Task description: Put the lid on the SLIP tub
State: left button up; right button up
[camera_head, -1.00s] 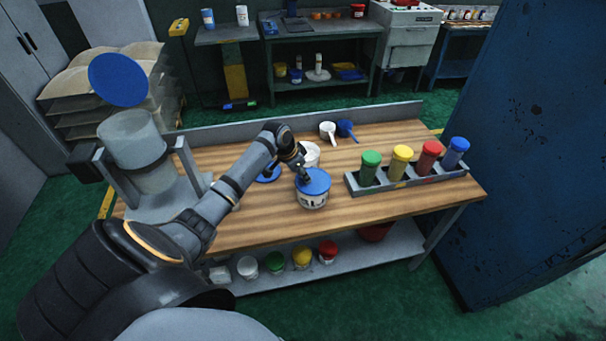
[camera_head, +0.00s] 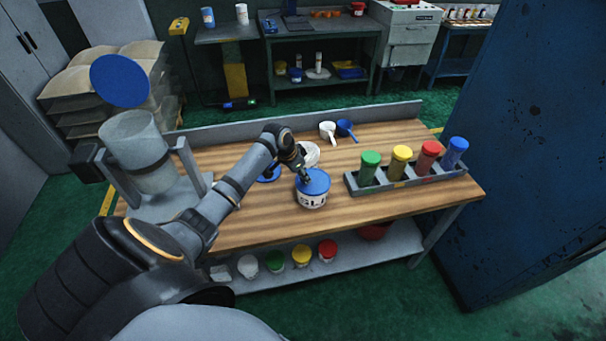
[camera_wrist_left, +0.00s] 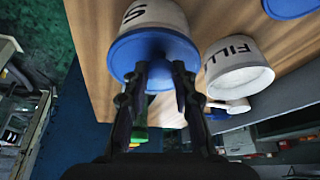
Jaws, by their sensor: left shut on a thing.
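The SLIP tub (camera_head: 311,201) is white with dark lettering and stands upright on the wooden bench. A blue lid (camera_head: 317,180) lies over its mouth, level and lined up with the rim. In the left wrist view the lid (camera_wrist_left: 122,55) covers the mouth of the tub (camera_wrist_left: 155,14), with no clear gap visible. My left gripper (camera_head: 304,178) reaches down to the lid's top. Its fingertips (camera_wrist_left: 164,72) are shut on the lid's middle, and the part they grip is mostly hidden. My right gripper is not in view.
An open white FILL tub (camera_wrist_left: 238,68) stands close behind, with another blue lid (camera_head: 268,175) beside it. Right are a grey rack (camera_head: 410,184) with coloured-capped jars, and white and blue scoops (camera_head: 346,130) farther back. A hopper machine (camera_head: 135,150) stands left. The front bench is clear.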

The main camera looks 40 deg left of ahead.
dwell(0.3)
pick_arm(q)
jog(key=o, duration=0.9)
jog(key=shift+o, duration=0.4)
jog(key=o, duration=0.4)
jog(key=shift+r, duration=0.1)
notch_tip(320, 180, up, 7)
jog(key=p, duration=0.7)
jog(key=shift+p, duration=0.3)
